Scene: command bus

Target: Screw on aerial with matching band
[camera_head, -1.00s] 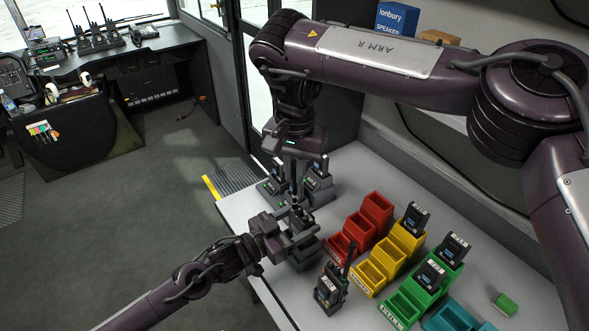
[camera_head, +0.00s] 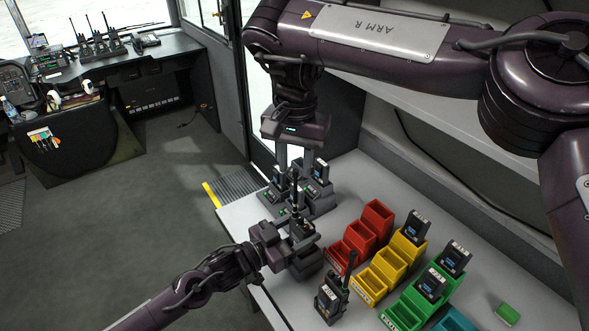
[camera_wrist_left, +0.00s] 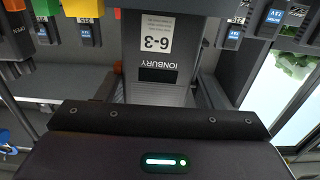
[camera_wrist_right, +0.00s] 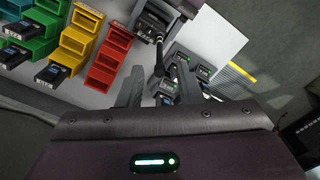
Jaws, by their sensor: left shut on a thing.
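My left gripper (camera_head: 286,246) is shut on a dark handheld radio (camera_head: 302,230) above a grey block near the table's left edge. A thin black aerial (camera_head: 295,187) stands up from the radio's top. It also shows in the right wrist view (camera_wrist_right: 159,58). My right gripper (camera_head: 295,160) points down over the aerial, its fingers apart on either side of the aerial's upper end. I cannot make out a band colour on the aerial or radio.
Another radio with an aerial (camera_head: 331,297) stands at the front. A small green block (camera_head: 507,313) lies right.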

